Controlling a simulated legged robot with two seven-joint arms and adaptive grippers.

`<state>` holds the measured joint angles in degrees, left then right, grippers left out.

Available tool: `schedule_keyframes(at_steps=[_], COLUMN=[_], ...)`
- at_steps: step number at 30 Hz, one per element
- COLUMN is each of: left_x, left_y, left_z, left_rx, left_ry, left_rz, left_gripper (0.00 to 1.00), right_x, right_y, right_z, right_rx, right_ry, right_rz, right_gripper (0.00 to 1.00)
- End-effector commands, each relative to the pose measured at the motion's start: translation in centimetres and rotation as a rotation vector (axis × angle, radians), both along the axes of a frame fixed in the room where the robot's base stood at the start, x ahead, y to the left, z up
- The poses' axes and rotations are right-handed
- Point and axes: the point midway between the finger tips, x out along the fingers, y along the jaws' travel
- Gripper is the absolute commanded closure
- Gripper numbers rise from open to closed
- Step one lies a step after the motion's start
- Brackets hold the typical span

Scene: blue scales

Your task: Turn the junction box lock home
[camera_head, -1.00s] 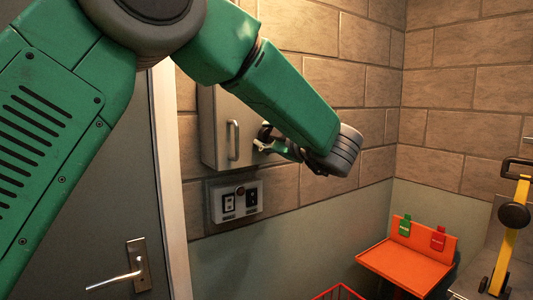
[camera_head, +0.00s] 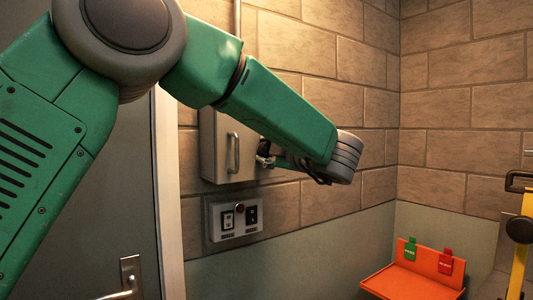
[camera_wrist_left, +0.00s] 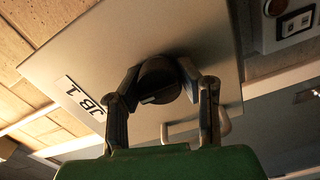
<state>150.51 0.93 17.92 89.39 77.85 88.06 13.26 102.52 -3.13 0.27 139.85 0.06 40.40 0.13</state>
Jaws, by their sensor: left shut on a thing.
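The grey junction box (camera_head: 212,148) is mounted on the block wall, with a vertical handle (camera_head: 232,153) on its front. In the left wrist view its door (camera_wrist_left: 85,58) carries a "JB 1" label (camera_wrist_left: 86,98) and a round black lock knob (camera_wrist_left: 157,72) with a raised bar. My left gripper (camera_head: 266,157) is at the right part of the box front. In the wrist view the left gripper (camera_wrist_left: 163,88) has its two fingers on opposite sides of the knob, shut on it. The knob is hidden in the head view. My right gripper is out of view.
A switch panel (camera_head: 235,218) is on the wall below the box. A grey door (camera_head: 120,200) with a lever handle (camera_head: 130,280) stands at left. An orange tray (camera_head: 412,283) with green and red tags is at lower right, beside a yellow post (camera_head: 520,258).

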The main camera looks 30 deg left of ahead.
Motion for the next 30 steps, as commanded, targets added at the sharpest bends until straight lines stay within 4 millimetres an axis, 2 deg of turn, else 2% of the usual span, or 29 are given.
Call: schedule_keyframes(at_steps=[1, 3, 4, 5, 6, 13, 17, 30], left_x=[-0.1, 0.0, 0.0, -0.1, 0.0, 0.0, -0.2, -3.5], left_y=[-0.2, -0.2, -0.2, -0.2, -0.2, 0.0, -0.7, -8.8], left_z=[-0.9, -0.9, -0.9, -0.9, -0.8, -0.6, -0.5, -0.6], left_rx=[-0.007, -0.007, -0.008, -0.008, -0.007, -0.006, -0.005, -0.004], left_ry=[0.016, 0.016, 0.016, 0.016, 0.015, 0.01, 0.009, 0.01], left_rz=[-0.001, -0.001, -0.001, -0.001, 0.0, 0.0, 0.0, -0.002], left_gripper=[0.99, 0.99, 0.6, 0.49, 0.48, 0.48, 0.48, 0.48], right_x=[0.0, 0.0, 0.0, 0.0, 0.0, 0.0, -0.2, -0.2], right_y=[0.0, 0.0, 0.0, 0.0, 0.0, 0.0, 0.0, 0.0], right_z=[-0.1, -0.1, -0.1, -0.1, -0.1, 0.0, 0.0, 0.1], right_rx=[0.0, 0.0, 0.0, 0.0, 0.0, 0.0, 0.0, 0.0], right_ry=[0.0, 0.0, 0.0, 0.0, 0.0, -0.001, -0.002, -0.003], right_rz=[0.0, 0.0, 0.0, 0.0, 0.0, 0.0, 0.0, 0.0], right_gripper=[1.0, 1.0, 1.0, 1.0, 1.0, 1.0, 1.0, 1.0])
